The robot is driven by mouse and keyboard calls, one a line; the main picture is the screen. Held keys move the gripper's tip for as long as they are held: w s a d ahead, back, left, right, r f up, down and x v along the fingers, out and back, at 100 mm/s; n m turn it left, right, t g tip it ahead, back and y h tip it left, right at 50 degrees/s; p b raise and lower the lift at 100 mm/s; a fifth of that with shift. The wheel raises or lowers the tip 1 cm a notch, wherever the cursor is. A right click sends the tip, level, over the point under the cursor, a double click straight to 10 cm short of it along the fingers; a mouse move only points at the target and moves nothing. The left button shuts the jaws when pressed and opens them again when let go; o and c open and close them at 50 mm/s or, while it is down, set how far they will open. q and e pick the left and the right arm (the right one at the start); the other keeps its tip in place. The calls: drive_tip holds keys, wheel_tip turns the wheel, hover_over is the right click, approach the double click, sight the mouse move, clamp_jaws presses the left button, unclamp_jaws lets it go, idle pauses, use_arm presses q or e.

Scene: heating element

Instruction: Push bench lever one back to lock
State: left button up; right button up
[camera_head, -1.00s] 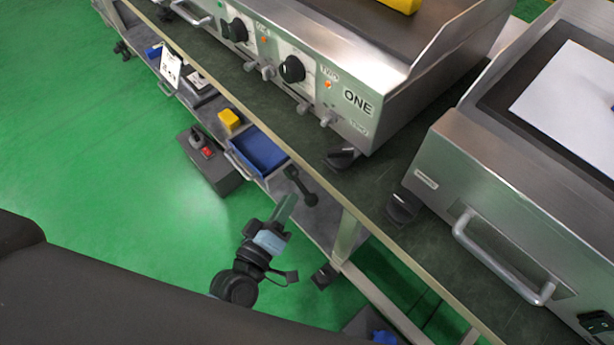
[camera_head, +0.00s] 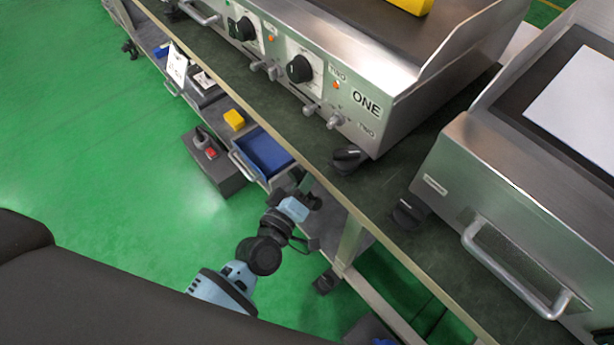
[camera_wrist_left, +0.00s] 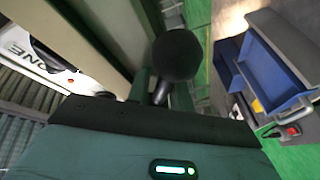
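The bench lever, a black ball knob on a short stem, is under the bench's front edge below the griddle marked ONE. In the head view it is partly covered by my left gripper (camera_head: 303,188), and its dark end (camera_head: 314,202) shows just beyond. In the left wrist view the round black knob (camera_wrist_left: 176,55) stands close in front of the gripper, its stem running down behind the dark gripper edge. The fingertips are mostly hidden, so I cannot tell whether they touch the lever or how far apart they are. My right gripper is out of view.
The griddle (camera_head: 400,95) stands on the dark bench (camera_head: 375,188), beside another steel appliance (camera_head: 480,180). A blue bin (camera_head: 263,152), a yellow block (camera_head: 234,119) and a grey box with a red switch (camera_head: 215,165) are left of my gripper. The green floor (camera_head: 90,150) is open.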

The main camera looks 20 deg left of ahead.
use_arm(q)
drive_tip(key=shift+w, duration=0.1)
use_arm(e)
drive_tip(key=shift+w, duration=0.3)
use_arm(q)
clamp_jaws()
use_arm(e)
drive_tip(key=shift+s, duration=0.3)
